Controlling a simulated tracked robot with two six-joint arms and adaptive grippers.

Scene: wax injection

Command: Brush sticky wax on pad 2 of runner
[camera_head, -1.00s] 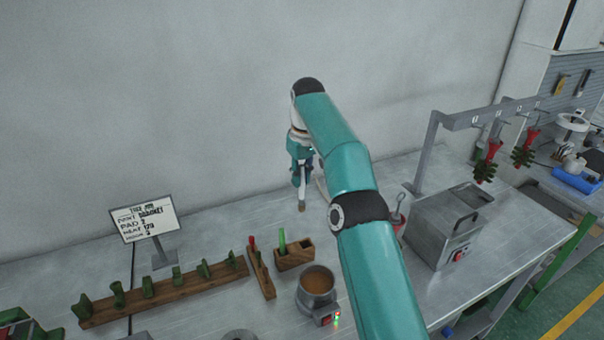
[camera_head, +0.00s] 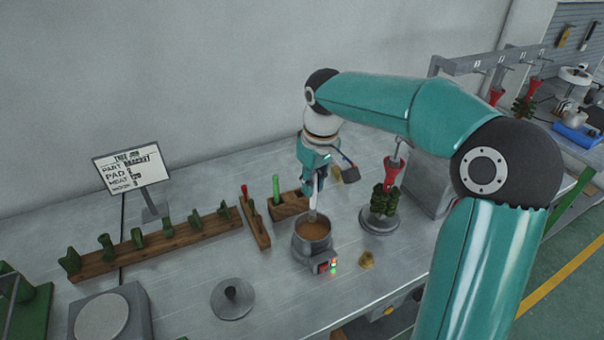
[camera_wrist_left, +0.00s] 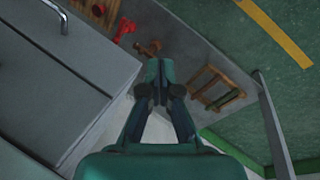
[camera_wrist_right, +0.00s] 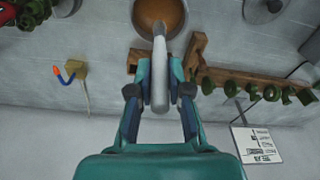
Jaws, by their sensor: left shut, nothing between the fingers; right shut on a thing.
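My right gripper (camera_head: 315,180) is shut on a pale-handled brush (camera_head: 313,204), held upright over the wax pot (camera_head: 301,251). The brush's lower end reaches the pot's mouth; whether it touches the brown wax (camera_head: 314,231) is unclear. The right wrist view shows the brush handle (camera_wrist_right: 160,75) between the fingers and the pot's wax (camera_wrist_right: 160,12) beyond. The runner, a red cup (camera_head: 393,171) above dark green parts (camera_head: 384,200), stands upright on a round grey base (camera_head: 380,220) right of the pot. Its pad numbers cannot be read. My left gripper (camera_wrist_left: 160,70) is shut and empty.
A sign (camera_head: 131,166) reads bracket and pad 2. Green parts stand along a wooden rack (camera_head: 160,245) at left. A wooden block (camera_head: 288,207) with a green stick stands behind the pot. Hooks hang at back right.

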